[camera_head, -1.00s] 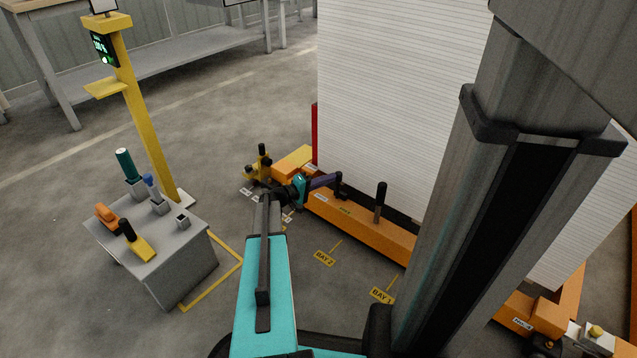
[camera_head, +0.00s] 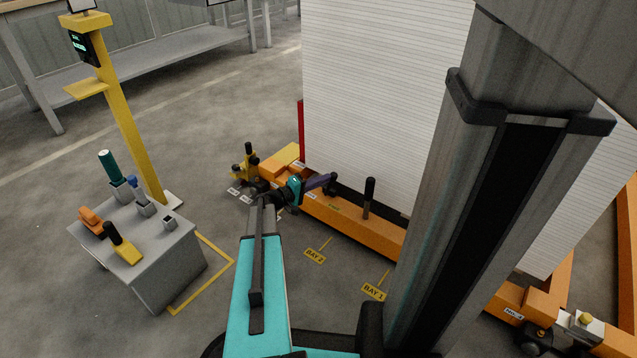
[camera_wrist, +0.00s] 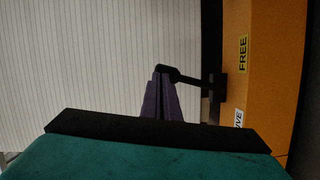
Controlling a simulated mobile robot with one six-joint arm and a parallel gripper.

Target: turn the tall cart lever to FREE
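The tall cart (camera_head: 350,232) is an orange base carrying a tall white stack (camera_head: 385,90). In the wrist view its black lever (camera_wrist: 190,78) sticks out from a mount on the orange beam (camera_wrist: 265,70). A yellow FREE label (camera_wrist: 242,53) is on the beam, above a partly hidden white label ending in "IVE" (camera_wrist: 238,119). My gripper (camera_wrist: 162,78) has its purple fingers close together, with their tips at the lever's free end. Contact there is hard to judge. In the head view my gripper (camera_head: 332,178) is low beside the cart, partly covering the lever.
A black upright post (camera_head: 369,197) stands on the cart beam to the right. A grey stand (camera_head: 165,265) with several handles and a yellow post (camera_head: 130,130) are at left. Another orange cart part (camera_head: 520,303) is at lower right.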

